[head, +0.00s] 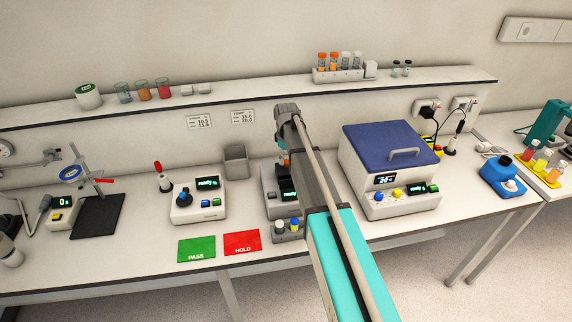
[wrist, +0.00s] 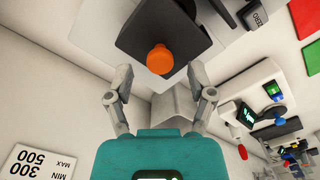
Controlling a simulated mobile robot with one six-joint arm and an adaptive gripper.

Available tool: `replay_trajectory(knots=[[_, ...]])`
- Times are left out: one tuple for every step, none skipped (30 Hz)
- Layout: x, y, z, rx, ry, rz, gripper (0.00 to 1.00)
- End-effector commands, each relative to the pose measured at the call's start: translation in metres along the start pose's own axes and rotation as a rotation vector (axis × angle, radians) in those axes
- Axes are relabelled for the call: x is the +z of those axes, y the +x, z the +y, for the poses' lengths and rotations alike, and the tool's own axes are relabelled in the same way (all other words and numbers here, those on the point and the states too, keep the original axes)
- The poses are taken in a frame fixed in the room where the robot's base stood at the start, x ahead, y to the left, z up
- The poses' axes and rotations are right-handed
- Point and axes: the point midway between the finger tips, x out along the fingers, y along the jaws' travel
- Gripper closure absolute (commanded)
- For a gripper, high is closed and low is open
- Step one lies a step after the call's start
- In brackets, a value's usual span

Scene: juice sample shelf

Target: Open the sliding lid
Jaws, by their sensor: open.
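A light instrument (head: 270,186) stands on the bench under the end of my arm, partly hidden by it. In the wrist view a dark slab (wrist: 190,22), which looks like the sliding lid, lies on a white housing. A round orange knob or cap (wrist: 158,58) shows at the slab's edge; I cannot tell which it is. My gripper (wrist: 160,78) is open and empty, with one finger on each side of the orange piece in the picture. Whether the fingers touch it is unclear. In the head view my arm hides most of the gripper.
A white box with a blue handled lid (head: 392,145) stands right of my arm. A knobbed instrument (head: 198,203) stands left, behind green PASS (head: 197,248) and red HOLD (head: 242,241) mats. A grey bin (head: 236,162) stands at the wall. A shelf (head: 225,100) with sample cups runs above.

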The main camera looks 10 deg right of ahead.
Motion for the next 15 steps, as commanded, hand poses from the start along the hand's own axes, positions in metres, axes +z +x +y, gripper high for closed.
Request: replay_trajectory(knots=[[0.0001,0.0063,0.0001,0.0,0.0,0.0,0.3],[0.0001,0.0077,0.0001,0.0,0.0,0.0,0.3],[0.0,0.0092,0.0001,0.0,0.0,0.0,0.3],[0.0,0.0103,0.0001,0.0,0.0,0.0,0.3],[0.0,0.0111,0.0001,0.0,0.0,0.0,0.3],[0.0001,0.0121,0.0001,0.0,0.0,0.0,0.3],[0.0001,0.0126,0.0001,0.0,0.0,0.0,0.3],[0.0001,0.013,0.0001,0.0,0.0,0.0,0.3],[0.0001,0.0134,0.0001,0.0,0.0,0.0,0.3],[0.0001,0.0136,0.0001,0.0,0.0,0.0,0.3],[0.0001,0.0137,0.0001,0.0,0.0,0.0,0.3],[0.0001,0.0137,0.0001,0.0,0.0,0.0,0.3],[0.0001,0.0136,0.0001,0.0,0.0,0.0,0.3],[0.0001,0.0136,0.0001,0.0,0.0,0.0,0.3],[0.0001,0.0135,0.0001,0.0,0.0,0.0,0.3]])
